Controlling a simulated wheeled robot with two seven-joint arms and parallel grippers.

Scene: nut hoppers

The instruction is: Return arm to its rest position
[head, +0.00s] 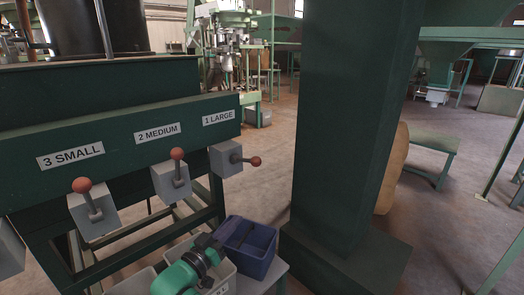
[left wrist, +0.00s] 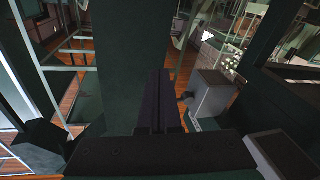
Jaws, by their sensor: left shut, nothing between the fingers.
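My left arm, with a green and black link, comes up from the bottom of the head view. A grey valve box (left wrist: 211,94) is just right of the fingers in that view. My right gripper is not in view.
Red-knobbed levers sit under the labels 3 SMALL (head: 71,155), 2 MEDIUM (head: 158,133) and 1 LARGE (head: 218,117). The large one's lever (head: 243,160) points right; the other two point up. A thick green pillar (head: 345,120) stands right of the bins. Grey bins (head: 222,280) stand below the hopper.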

